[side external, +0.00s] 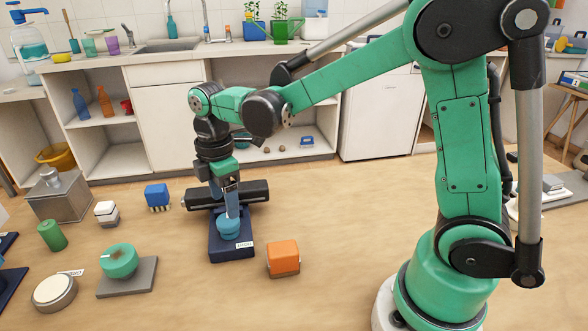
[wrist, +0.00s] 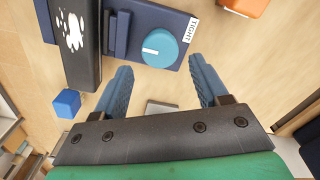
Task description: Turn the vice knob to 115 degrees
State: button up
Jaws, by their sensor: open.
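The vice knob (side external: 229,228) is a round light-blue knob on a dark navy base (side external: 232,253) with a white label at its front. In the wrist view the knob (wrist: 160,47) carries a short white pointer mark, which points left, away from the label reading "TIGHT" (wrist: 192,31). My gripper (side external: 230,198) points down over the knob in the side view. In the wrist view its blue fingers (wrist: 160,66) are apart, with the knob ahead of the gap between them. Nothing is held.
A black bar (side external: 255,191) lies across behind the knob. An orange block (side external: 283,258) stands to its right, a blue block (side external: 157,195) to its left. A teal dial (side external: 118,261) on a grey plate and a white disc (side external: 54,291) sit further left.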

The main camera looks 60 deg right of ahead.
aim_at(228, 219)
jog(key=shift+f, duration=2.65)
jog(key=c, duration=1)
